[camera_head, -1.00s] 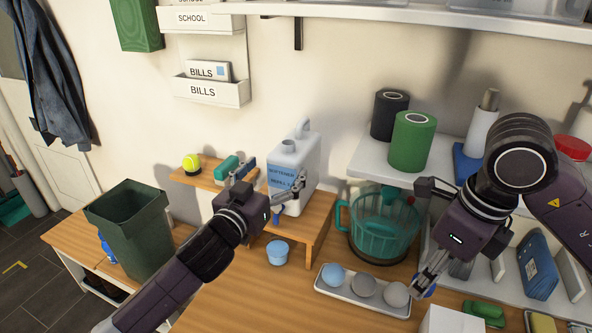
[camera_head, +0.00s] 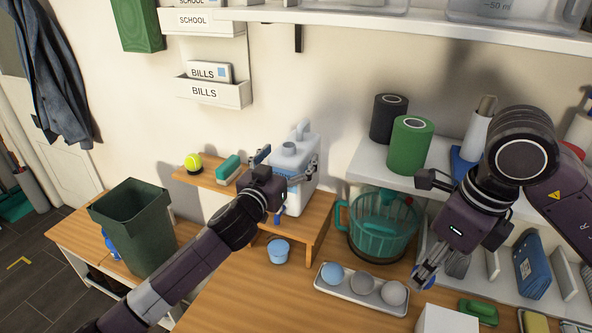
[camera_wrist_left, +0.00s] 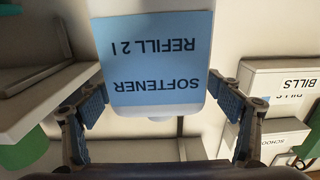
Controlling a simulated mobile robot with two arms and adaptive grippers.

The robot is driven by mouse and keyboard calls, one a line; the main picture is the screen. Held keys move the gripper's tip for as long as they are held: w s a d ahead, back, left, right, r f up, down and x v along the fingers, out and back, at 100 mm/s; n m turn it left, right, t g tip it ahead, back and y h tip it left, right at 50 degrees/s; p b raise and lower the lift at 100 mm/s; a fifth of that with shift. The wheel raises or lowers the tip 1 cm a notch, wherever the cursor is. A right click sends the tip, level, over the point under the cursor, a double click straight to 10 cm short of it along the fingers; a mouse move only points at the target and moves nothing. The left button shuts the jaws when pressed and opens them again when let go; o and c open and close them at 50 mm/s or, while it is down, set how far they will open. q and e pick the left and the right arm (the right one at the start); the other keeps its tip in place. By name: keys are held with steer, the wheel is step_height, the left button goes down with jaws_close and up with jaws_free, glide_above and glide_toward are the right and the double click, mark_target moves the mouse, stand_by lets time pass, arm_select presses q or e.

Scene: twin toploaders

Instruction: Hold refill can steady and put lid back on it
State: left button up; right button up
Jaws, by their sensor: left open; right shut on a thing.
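The refill can (camera_head: 311,177) is a white jug with a blue softener label. It stands upright on a raised wooden stand, and its round neck (camera_head: 288,148) shows no lid. My left gripper (camera_head: 287,170) is open at the can's front, one finger on each side of it. In the left wrist view the can (camera_wrist_left: 152,60) is between the spread fingers (camera_wrist_left: 158,110); contact is unclear. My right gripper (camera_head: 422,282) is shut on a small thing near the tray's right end. That thing is mostly hidden, so I cannot tell whether it is the lid.
A white tray (camera_head: 350,298) holds several round items. A teal jug (camera_head: 380,232) stands right of the stand, below a shelf with rolls (camera_head: 410,145). A green bin (camera_head: 140,235) is at the left.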

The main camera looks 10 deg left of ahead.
mark_target(298, 143)
arm_select(q)
steer(key=shift+w+d+p, duration=0.25)
steer(key=shift+w+p, duration=0.05)
steer(key=shift+w, duration=0.7)
steer(key=shift+w+d+p, duration=0.2)
steer(key=shift+w+p, duration=0.1)
steer(key=shift+w, duration=0.7)
arm_select(e)
steer(key=shift+r, duration=0.9)
